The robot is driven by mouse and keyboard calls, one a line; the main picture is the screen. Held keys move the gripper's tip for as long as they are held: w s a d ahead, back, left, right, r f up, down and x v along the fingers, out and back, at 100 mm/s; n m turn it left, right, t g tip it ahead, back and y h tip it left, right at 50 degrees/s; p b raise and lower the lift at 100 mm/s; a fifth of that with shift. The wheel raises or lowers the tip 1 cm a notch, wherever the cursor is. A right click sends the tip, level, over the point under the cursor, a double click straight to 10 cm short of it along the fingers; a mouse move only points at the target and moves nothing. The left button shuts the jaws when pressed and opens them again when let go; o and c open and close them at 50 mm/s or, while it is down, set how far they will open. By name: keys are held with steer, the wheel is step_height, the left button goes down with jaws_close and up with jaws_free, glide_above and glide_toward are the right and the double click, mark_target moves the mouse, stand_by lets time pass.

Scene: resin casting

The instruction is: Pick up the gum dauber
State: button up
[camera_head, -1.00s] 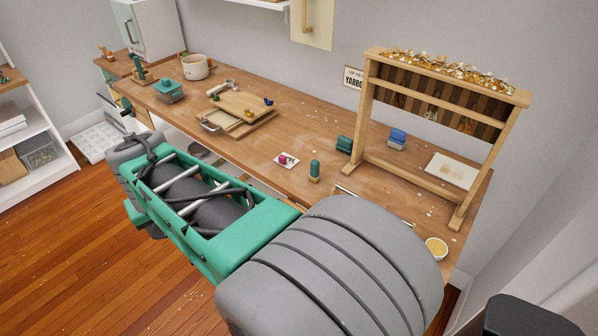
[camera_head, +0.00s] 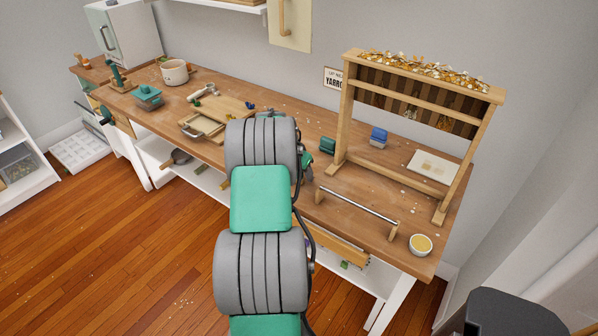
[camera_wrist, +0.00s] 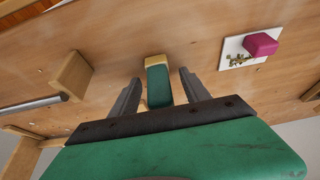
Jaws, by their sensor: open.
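The gum dauber (camera_wrist: 158,84), a small green block with a pale yellow-tan end, shows in the middle of the wrist view over the wooden bench top. My gripper (camera_wrist: 160,76) is open, with one dark finger to the left and one to the right of the dauber. Gaps show between the fingers and the dauber, so it is not clasped. How far the fingertips are above the bench is hard to tell. In the head view my arm covers the dauber's spot and my fingers are hidden.
A metal bar on wooden posts (camera_head: 355,204) stands close by, its post (camera_wrist: 72,76) left of my gripper. A white card (camera_wrist: 232,55) with a magenta block (camera_wrist: 262,45) lies to the right. Behind are a dark green block (camera_head: 327,146), a blue block (camera_head: 378,138) and a wooden rack (camera_head: 347,115).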

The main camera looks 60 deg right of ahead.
steer(key=shift+f, duration=0.15)
steer(key=shift+c, duration=0.3)
jaws_close()
